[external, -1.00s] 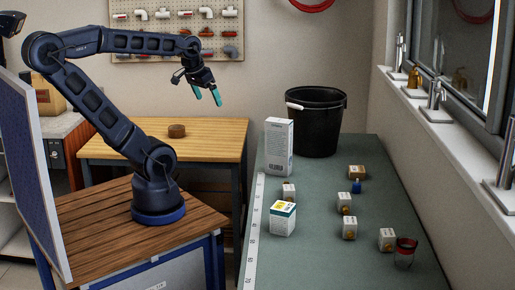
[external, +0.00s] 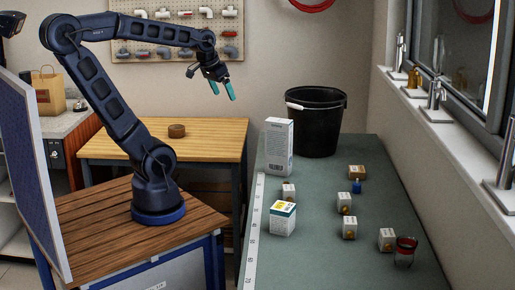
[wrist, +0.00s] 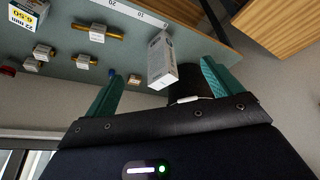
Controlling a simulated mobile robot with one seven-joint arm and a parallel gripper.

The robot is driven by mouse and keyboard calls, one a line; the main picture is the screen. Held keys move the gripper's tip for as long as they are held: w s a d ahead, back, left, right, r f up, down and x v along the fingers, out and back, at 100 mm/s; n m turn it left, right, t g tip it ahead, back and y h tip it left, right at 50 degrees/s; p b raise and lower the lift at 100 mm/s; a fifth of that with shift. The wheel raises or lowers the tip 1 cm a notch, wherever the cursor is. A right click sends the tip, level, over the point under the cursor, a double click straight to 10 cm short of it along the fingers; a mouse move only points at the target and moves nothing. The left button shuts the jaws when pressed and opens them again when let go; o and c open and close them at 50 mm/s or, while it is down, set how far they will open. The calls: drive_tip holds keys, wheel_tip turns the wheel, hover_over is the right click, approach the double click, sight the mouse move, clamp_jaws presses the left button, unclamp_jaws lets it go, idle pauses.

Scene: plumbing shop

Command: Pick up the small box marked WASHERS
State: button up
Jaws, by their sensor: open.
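A small brown box (external: 357,172) lies farther back. The print on these is too small to read, so I cannot tell which is marked WASHERS. My gripper (external: 222,90) is open and empty, high in the air left of the bucket, well clear of the boxes.
A tall white box (external: 279,147) and a black bucket (external: 318,125) stand at the back of the bench (external: 310,262). A yellow-marked white box (external: 283,219), a blue item (external: 356,187) and a red-topped jar (external: 405,252) are also there. A windowsill (external: 420,115) runs along the right.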

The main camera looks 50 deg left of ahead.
drive_tip(key=w+d+m+h, duration=0.15)
drive_tip(key=w+d, duration=0.35)
drive_tip(key=w, duration=0.7)
drive_tip(key=m+g, duration=0.1)
drive_tip(key=m, duration=0.6)
hover_over(357, 168)
drive_tip(key=s+a, duration=0.1)
drive_tip(key=s, duration=0.1)
drive_tip(key=shift+h, duration=0.45)
wheel_tip(357, 168, down, 28)
drive_tip(key=shift+w+a+f, duration=0.1)
drive_tip(key=shift+a, duration=0.05)
drive_tip(key=shift+x, duration=2.55)
drive_tip(key=shift+a, duration=0.1)
drive_tip(key=c, duration=1.1)
